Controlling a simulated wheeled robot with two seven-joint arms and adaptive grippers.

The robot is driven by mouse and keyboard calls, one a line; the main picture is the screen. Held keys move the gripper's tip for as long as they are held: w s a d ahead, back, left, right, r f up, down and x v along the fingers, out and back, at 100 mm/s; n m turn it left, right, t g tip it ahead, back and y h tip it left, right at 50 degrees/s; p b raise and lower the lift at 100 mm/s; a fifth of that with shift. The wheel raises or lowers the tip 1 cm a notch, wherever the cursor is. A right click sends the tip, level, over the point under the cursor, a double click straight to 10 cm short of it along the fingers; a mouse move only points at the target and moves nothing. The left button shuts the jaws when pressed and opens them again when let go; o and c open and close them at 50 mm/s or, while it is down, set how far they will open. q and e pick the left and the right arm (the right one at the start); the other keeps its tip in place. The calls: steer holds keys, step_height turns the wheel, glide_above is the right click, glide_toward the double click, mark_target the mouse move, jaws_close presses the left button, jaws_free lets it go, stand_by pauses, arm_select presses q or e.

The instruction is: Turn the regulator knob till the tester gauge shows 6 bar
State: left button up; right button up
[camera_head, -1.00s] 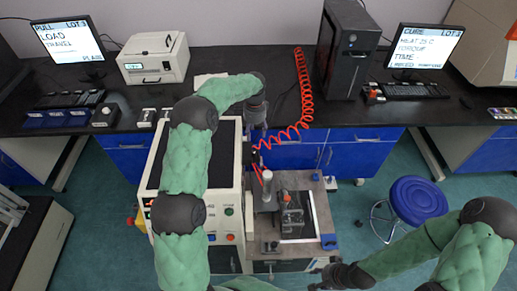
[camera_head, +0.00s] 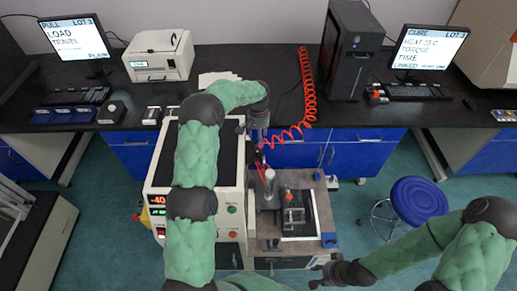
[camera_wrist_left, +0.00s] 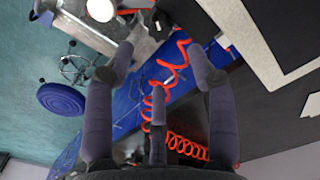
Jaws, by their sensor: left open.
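My left gripper (camera_head: 259,135) hangs near the back of the tester, above the red hose. In the left wrist view its fingers (camera_wrist_left: 159,70) are spread apart with nothing between them. A small dark fitting at the hose end (camera_head: 260,158), likely the regulator, lies just in front of the gripper; its knob is not clear. It may be the dark part at the top of the wrist view (camera_wrist_left: 160,20). I cannot make out a gauge dial or reading. My right gripper (camera_head: 325,274) is low in the head view, away from the tester; its fingers are too small to judge.
The coiled red hose (camera_head: 309,90) runs from the black bench (camera_head: 225,65) to the tester's back. A white cabinet (camera_head: 231,190) with buttons and lit displays stands left of the metal tester table (camera_head: 325,205). A blue stool (camera_head: 418,200) stands on the right.

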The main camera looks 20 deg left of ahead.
mark_target(258, 150)
arm_select(q)
step_height(258, 150, down, 9)
steer(key=shift+r+b, duration=0.1)
steer(key=shift+b, duration=0.3)
jaws_close()
